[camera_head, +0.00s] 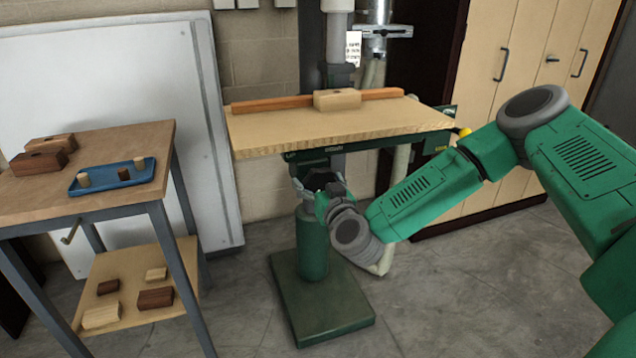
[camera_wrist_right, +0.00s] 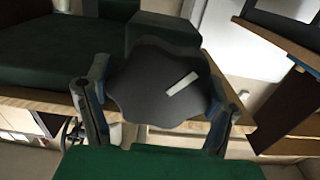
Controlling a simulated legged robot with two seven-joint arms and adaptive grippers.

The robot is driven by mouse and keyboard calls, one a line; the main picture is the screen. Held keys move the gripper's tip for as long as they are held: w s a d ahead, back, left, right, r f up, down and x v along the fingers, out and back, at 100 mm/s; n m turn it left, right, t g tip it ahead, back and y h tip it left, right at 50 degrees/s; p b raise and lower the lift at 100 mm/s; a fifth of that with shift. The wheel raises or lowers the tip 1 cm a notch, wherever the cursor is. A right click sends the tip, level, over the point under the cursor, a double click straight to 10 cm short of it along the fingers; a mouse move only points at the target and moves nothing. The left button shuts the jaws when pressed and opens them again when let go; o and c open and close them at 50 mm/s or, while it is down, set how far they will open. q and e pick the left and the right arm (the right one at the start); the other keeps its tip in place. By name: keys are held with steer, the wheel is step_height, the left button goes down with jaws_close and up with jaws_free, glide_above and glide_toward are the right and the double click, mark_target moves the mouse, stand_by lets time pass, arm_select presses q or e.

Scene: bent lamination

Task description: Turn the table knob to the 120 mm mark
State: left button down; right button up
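The table knob (camera_wrist_right: 150,85) is a dark, lobed knob with a white pointer line that slants up to the right in the wrist view. My right gripper (camera_wrist_right: 160,100) has one finger on each side of it, and both blue pads appear to touch its edge. In the head view my right gripper (camera_head: 318,183) is under the front edge of the wooden machine table (camera_head: 270,130), and it hides the knob there. No 120 mm mark can be read in either view. My left gripper is not in view.
An orange fence (camera_head: 270,103) with a wooden block (camera_head: 337,99) lies across the machine table. The green column and base plate (camera_head: 325,300) stand below. A side table (camera_head: 100,195) at left holds a blue tray (camera_head: 110,178) and blocks. Wooden cabinets (camera_head: 515,60) stand behind right.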

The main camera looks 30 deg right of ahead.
steer(key=shift+m, duration=0.3)
steer(key=m, duration=0.4)
steer(key=shift+d, duration=0.1)
steer(key=shift+w+m+b, duration=0.1)
steer(key=shift+m+b, duration=0.2)
steer(key=shift+m, duration=0.7)
steer(key=shift+r, duration=0.1)
